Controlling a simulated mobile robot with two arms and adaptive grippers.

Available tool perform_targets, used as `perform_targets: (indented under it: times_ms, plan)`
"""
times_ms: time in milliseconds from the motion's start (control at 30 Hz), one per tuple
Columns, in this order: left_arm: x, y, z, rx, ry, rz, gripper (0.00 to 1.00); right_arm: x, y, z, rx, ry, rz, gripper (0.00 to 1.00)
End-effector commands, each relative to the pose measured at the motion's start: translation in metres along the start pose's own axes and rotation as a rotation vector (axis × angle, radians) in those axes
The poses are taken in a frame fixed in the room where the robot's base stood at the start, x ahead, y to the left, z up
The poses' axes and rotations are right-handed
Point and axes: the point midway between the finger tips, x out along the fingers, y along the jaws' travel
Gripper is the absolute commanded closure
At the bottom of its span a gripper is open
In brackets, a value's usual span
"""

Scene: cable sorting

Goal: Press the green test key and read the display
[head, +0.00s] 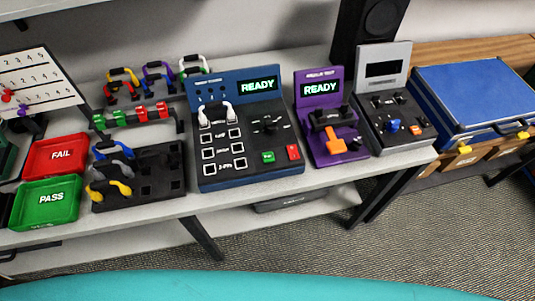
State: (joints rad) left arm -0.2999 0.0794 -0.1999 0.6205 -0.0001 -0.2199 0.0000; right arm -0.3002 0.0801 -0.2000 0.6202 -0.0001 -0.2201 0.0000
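The cable tester (250,150) is a dark blue box on the grey bench with a blue back panel. Its display (258,85) reads READY in light letters. The green test key (268,157) is at its lower right, left of a red key (292,152). A white cable (217,112) is plugged into the upper sockets of the tester. Neither of my grippers is in view.
A purple tester (321,88), also showing READY, and a dark grey device (395,125) stand to the right. Left are a red FAIL tray (55,156), green PASS tray (45,202) and cable rack (150,190). A teal surface (230,287) fills the bottom.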

Motion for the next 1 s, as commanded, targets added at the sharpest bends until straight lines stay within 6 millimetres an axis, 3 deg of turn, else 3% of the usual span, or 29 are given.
perform_targets:
  times_ms: [33,200,1000]
  plan:
    - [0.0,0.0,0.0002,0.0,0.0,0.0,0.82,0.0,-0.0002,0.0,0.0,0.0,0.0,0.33]
    - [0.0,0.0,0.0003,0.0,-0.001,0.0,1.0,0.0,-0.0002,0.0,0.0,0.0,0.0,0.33]
    - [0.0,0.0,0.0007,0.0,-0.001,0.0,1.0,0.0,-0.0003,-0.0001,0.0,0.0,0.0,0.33]
